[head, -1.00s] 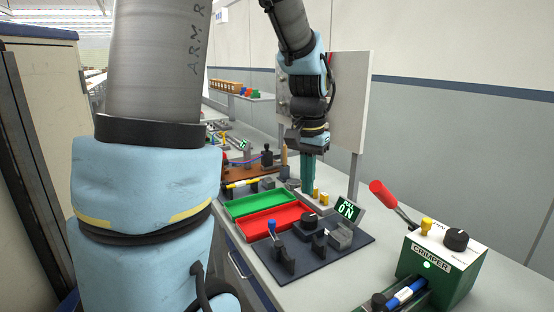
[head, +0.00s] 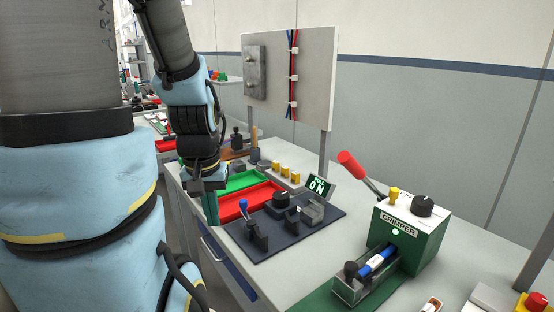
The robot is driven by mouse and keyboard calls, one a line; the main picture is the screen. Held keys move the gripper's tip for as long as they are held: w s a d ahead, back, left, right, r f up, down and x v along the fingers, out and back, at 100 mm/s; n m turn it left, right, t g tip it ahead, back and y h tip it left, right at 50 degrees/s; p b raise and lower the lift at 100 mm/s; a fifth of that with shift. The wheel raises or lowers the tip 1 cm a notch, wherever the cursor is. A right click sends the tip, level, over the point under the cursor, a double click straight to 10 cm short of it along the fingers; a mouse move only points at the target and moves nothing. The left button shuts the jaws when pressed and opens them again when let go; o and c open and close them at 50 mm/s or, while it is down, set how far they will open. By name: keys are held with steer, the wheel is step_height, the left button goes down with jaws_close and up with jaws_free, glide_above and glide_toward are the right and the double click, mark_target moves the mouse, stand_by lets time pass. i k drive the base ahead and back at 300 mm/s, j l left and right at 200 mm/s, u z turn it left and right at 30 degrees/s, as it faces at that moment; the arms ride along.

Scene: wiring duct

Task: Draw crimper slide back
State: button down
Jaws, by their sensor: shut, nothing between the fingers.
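The green crimper (head: 422,238) stands at the right of the bench, with a white top, a red-handled lever (head: 358,172), a yellow button and a black dial. Its slide (head: 347,293) extends from the front at lower left and carries a black knob (head: 350,269). A blue and white piece (head: 375,262) lies in the slide. My gripper (head: 211,212) points down at the left, by the bench's front edge and left of the red tray. It is shut and empty, well apart from the crimper. My arm hides part of the bench behind it.
A dark plate (head: 325,222) with a blue-tipped lever and a dial lies between my gripper and the crimper. Red (head: 244,203) and green trays, yellow pegs and a lit display (head: 320,187) stand behind. A panel (head: 318,80) on posts rises at the back.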

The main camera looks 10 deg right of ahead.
mark_target(351, 292)
steer(key=j+z, duration=0.1)
steer(key=z, duration=0.3)
steer(key=j+z, duration=0.15)
steer(key=z, duration=0.2)
steer(key=l+z, duration=0.1)
steer(key=z, duration=0.15)
steer(key=l+z, duration=0.15)
steer(key=z, duration=0.15)
steer(key=k+j+u, duration=0.15)
steer(key=u, duration=0.2)
steer(key=k+j+u, duration=0.15)
steer(key=u, duration=0.2)
steer(key=i, duration=0.5)
